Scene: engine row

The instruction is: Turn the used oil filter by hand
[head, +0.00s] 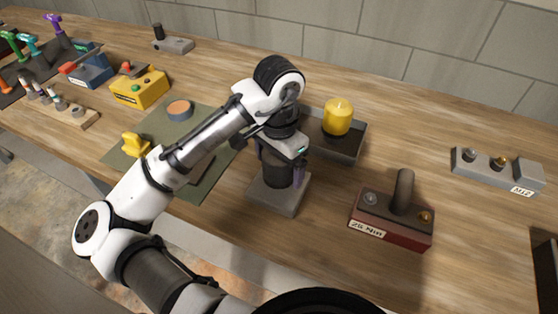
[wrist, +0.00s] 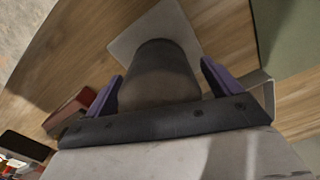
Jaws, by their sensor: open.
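The used oil filter (head: 276,172) is a dark grey-brown cylinder standing upright on a light grey block (head: 290,202). My gripper (head: 279,165) is over it from above, and its purple fingers are on opposite sides of the filter. In the wrist view the filter (wrist: 160,72) lies between the two spread fingers, with a gap visible beside the right one. Contact on the left side is hard to tell. My gripper's body and wrist hide the filter's top in the head view.
A grey tray (head: 352,152) with a yellow cylinder (head: 337,117) stands close behind my gripper. A red block (head: 388,222) with an upright dark post is at right. A green mat (head: 205,188) with a yellow part (head: 135,145) lies at left. A grey M12 block (head: 500,170) sits far right.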

